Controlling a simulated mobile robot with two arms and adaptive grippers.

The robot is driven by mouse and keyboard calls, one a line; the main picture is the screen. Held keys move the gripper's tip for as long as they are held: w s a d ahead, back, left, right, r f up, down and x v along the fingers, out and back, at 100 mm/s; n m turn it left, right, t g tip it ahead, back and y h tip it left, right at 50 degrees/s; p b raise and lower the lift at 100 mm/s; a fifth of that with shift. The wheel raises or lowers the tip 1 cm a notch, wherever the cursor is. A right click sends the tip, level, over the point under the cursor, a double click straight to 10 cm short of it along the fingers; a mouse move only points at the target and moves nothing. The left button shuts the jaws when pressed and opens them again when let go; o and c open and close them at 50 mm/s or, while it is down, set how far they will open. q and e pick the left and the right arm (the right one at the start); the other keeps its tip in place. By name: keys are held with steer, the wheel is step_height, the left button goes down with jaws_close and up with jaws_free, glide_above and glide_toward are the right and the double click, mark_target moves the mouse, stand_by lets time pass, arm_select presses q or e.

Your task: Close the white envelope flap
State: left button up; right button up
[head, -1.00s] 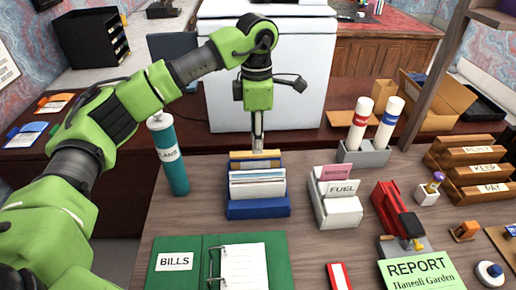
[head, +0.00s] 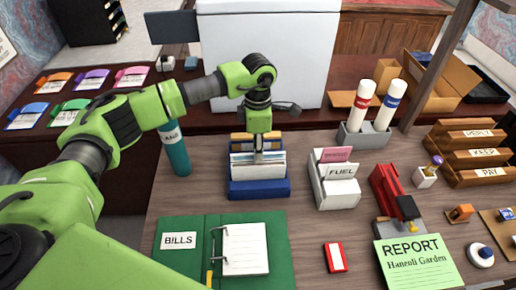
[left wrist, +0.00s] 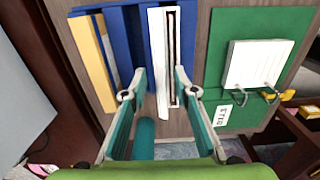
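A blue desk sorter (head: 258,188) stands on the wooden desk, holding yellow folders and white papers (head: 258,168). In the left wrist view a white envelope-like piece (left wrist: 157,62) stands in the blue sorter (left wrist: 128,40), with a dark slit along its right side. I cannot tell which part is its flap. My left gripper (head: 262,158) points down over the sorter; in the left wrist view its fingers (left wrist: 160,78) are spread on either side of the white piece. Any contact is unclear. My right gripper is not in view.
A green BILLS binder (head: 195,250) lies in front of the sorter. A teal bottle (head: 178,155) stands to its left and a white FUEL card holder (head: 333,187) to its right. A red stapler (head: 390,190) and REPORT paper (head: 418,262) are further right.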

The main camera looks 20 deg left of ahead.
arm_select(q)
steer(key=shift+f, duration=0.7)
jaws_close()
steer(key=shift+s+d+f+t+y+b, duration=0.15)
steer(key=shift+s+t+y+b, duration=0.2)
steer(key=shift+t+b, duration=0.55)
steer(key=t+b, duration=0.1)
steer(key=b, duration=0.2)
steer(key=shift+s+d+f+y, duration=0.1)
steer(key=shift+s+y, duration=0.05)
steer(key=shift+y, duration=0.2)
steer(key=shift+s+r+t+b, duration=0.1)
steer(key=shift+r+t+b, duration=0.15)
steer(key=shift+t+b, duration=0.4)
steer(key=shift+r, duration=0.1)
